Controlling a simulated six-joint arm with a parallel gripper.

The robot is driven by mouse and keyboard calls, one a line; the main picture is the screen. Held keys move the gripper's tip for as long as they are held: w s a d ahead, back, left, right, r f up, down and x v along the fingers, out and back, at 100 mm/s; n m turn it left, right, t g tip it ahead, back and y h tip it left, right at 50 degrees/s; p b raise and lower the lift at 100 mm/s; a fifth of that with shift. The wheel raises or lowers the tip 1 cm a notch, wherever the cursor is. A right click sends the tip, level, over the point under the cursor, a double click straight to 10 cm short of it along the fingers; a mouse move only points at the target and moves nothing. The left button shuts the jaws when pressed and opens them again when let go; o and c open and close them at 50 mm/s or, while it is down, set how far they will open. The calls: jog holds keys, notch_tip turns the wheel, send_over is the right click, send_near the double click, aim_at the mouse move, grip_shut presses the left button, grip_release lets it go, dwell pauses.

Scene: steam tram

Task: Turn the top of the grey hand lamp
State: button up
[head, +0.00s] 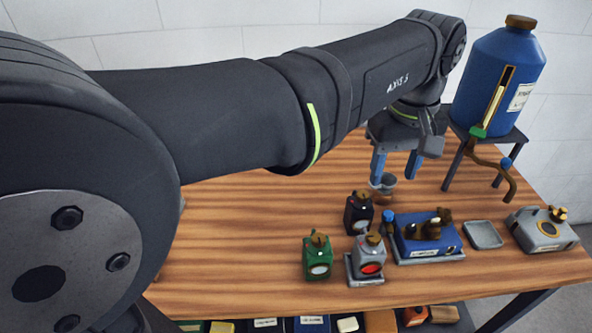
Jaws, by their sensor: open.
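The grey hand lamp (370,255) stands upright on the table, near the front middle. It has a red round lens on its front and a small brownish top (373,238). It sits on or against a low grey base (366,281). My gripper (394,179) points down behind the lamps, a little to the right of the grey one and apart from it. Its two blue fingers are spread. A small grey cup-like thing (388,189) shows at the left fingertip; I cannot tell whether they touch.
A green lamp (318,258) and a black lamp (358,213) stand close by the grey lamp. To the right are a blue model engine (429,242), an empty grey tray (483,234) and a grey box (541,230). A blue tank (497,80) stands behind. The table's left is clear.

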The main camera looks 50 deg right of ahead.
jog(key=n, duration=0.1)
send_near(374, 236)
notch_tip(374, 236, down, 9)
jog(key=shift+r, duration=0.2)
dwell(0.4)
jog(key=c, duration=1)
